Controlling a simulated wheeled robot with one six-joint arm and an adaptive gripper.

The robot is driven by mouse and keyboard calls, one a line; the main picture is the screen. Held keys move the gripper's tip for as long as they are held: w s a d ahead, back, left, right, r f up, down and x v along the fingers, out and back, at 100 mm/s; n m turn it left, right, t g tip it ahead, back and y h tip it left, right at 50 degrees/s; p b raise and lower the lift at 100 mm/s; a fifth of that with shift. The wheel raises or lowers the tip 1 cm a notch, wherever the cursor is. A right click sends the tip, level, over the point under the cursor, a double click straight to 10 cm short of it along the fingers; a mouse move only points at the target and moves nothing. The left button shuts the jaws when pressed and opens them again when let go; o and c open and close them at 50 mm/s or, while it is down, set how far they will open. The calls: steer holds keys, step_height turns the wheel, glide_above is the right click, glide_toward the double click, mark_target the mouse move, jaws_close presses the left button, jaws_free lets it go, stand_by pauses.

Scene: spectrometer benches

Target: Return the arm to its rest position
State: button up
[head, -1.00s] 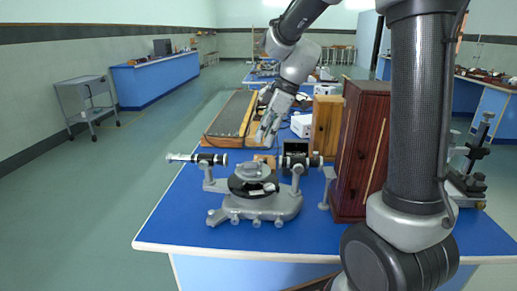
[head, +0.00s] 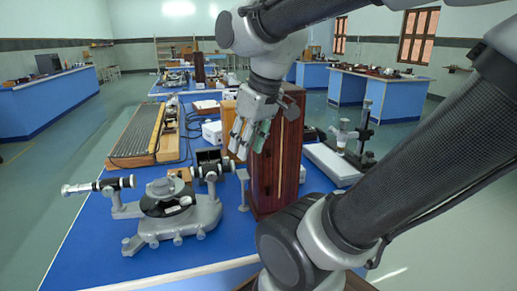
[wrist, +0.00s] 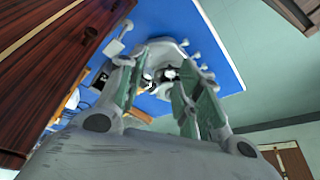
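My gripper (head: 240,146) hangs in the head view in front of the dark red wooden cabinet, above the blue bench. In the wrist view my gripper (wrist: 157,108) shows its two green-lined fingers spread apart with nothing held between them. Beyond the fingers, the grey spectrometer (wrist: 170,55) is visible on the bench. In the head view the spectrometer (head: 172,212) stands upright on the blue bench, left of and below my gripper, apart from it. My arm is bent, with its dark link crossing the right side of the head view.
The dark red wooden cabinet (head: 275,160) stands close behind my gripper. A ribbed board (head: 138,132) and a white box (head: 212,132) lie farther back on the blue bench (head: 88,250). A microscope-like stand (head: 365,130) is at the right. Floor is free at left.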

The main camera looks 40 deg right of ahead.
steer(key=shift+s+d+f+m+h, duration=0.1)
steer(key=shift+s+d+f+m, duration=0.1)
steer(key=shift+s+m, duration=0.2)
steer(key=shift+s+d+f+m+h, duration=0.15)
steer(key=shift+s+d+m, duration=0.1)
steer(key=shift+s, duration=0.3)
steer(key=shift+s+d+f+m+h, duration=0.1)
steer(key=shift+s+d+f+m, duration=0.05)
steer(key=shift+s+m, duration=0.25)
